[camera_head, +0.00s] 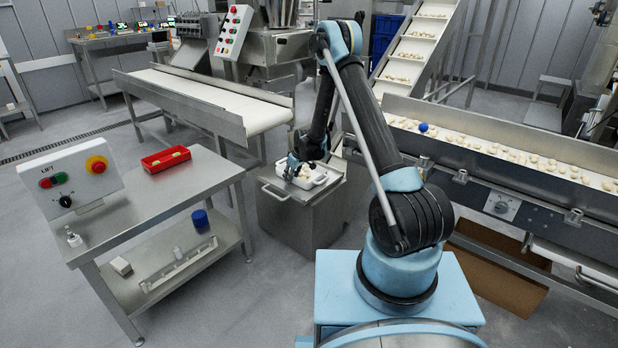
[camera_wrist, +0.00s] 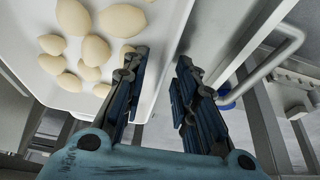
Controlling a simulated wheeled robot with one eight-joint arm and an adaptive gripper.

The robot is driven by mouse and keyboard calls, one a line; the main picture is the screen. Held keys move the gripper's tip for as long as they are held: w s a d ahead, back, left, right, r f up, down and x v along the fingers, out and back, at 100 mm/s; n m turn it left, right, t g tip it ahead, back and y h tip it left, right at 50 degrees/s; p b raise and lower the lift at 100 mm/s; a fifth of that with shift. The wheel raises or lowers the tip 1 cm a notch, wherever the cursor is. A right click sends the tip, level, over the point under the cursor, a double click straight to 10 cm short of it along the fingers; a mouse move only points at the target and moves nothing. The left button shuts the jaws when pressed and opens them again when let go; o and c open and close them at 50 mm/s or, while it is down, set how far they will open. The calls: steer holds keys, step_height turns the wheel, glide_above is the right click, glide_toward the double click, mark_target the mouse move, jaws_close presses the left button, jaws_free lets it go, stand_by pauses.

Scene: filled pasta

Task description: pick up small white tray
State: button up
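The small white tray (camera_head: 318,182) stands on a steel stand in the middle of the head view. It holds several pale pasta pieces. In the wrist view the tray (camera_wrist: 150,32) fills the upper left, with the pasta to the left of my fingers. My gripper (camera_head: 291,169) is at the tray's left end in the head view. In the wrist view my gripper (camera_wrist: 160,58) is open, with one finger over the tray's inside and the other beyond its rim. The tray's side wall shows between the fingers. I cannot tell whether they touch it.
The steel stand (camera_head: 300,218) has a handle on its left side. A pasta-covered conveyor (camera_head: 480,148) with a blue ball (camera_head: 423,127) runs to the right. An empty belt (camera_head: 225,103) lies behind left. A steel table (camera_head: 150,202) at left carries a red tray (camera_head: 152,164) and a control box.

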jaws_close()
steer(key=shift+r, duration=0.2)
